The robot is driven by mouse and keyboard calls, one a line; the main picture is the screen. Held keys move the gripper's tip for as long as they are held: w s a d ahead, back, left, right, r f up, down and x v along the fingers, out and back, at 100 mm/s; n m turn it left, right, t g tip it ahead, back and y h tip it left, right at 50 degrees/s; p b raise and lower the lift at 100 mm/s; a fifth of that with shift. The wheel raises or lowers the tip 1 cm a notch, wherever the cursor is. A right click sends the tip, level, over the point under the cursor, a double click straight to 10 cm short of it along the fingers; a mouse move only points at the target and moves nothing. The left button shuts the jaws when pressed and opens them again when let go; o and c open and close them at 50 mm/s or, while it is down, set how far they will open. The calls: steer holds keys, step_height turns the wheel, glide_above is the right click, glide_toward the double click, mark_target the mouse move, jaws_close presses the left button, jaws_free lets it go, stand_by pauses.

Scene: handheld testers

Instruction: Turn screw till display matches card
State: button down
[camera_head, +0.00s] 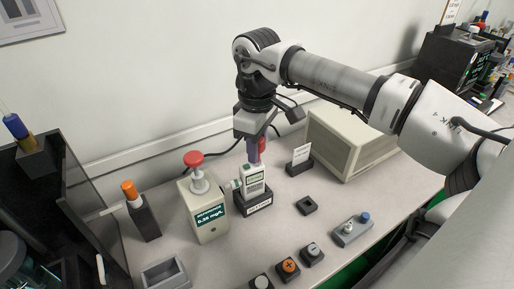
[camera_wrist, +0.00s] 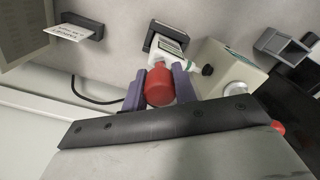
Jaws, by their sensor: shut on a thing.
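My gripper (camera_head: 257,158) has purple fingers shut on a red handle (camera_wrist: 159,88), apparently a screwdriver's. In the head view, red shows (camera_head: 262,145) behind the fingers. Directly below is a small white and green handheld tester (camera_head: 252,181), upright in a black stand (camera_head: 258,207); the wrist view shows it just beyond the handle (camera_wrist: 167,47). Its display is too small to read. The screw and the tool's tip are hidden.
A large beige instrument (camera_head: 347,143) is at right. An orange-capped tool (camera_head: 129,190) stands left. Buttons (camera_head: 289,267) and an empty black holder (camera_head: 306,205) lie in front.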

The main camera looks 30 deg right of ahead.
steer(key=shift+m+b, duration=0.35)
steer(key=shift+m, duration=0.15)
steer(key=shift+s+r, duration=0.1)
steer(key=shift+s, duration=0.05)
steer(key=c, duration=1.3)
jaws_free()
steer(key=shift+c, duration=0.2)
steer(key=o, duration=0.3)
